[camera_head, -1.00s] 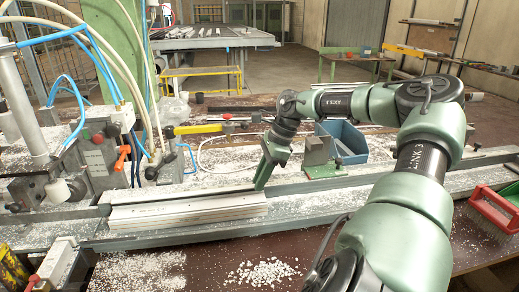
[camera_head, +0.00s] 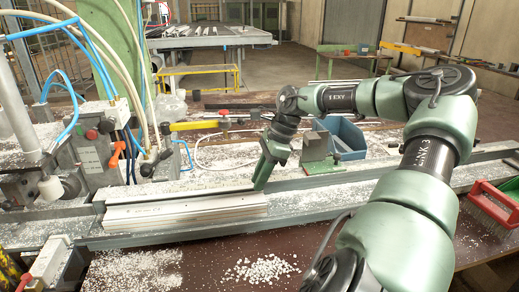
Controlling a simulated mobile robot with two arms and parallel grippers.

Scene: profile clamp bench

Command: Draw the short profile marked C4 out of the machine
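The short pale metal profile (camera_head: 185,211) lies lengthwise in the machine's rail channel at centre left; no C4 mark is legible. The machine (camera_head: 92,155) stands at the left, with a white roller and an orange lever. My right gripper (camera_head: 261,183) points down at the right end of the profile, at its back edge. It appears to touch or nearly touch it. Its fingers are seen edge-on, so I cannot tell whether they are open or closed on the profile. My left gripper is not in view.
The long rail (camera_head: 330,199) runs on to the right, dusted with white chips. A green block clamp (camera_head: 318,152) and a blue bin (camera_head: 346,138) stand behind it. A red brush (camera_head: 497,207) lies at the right. White chips (camera_head: 262,269) are heaped in front.

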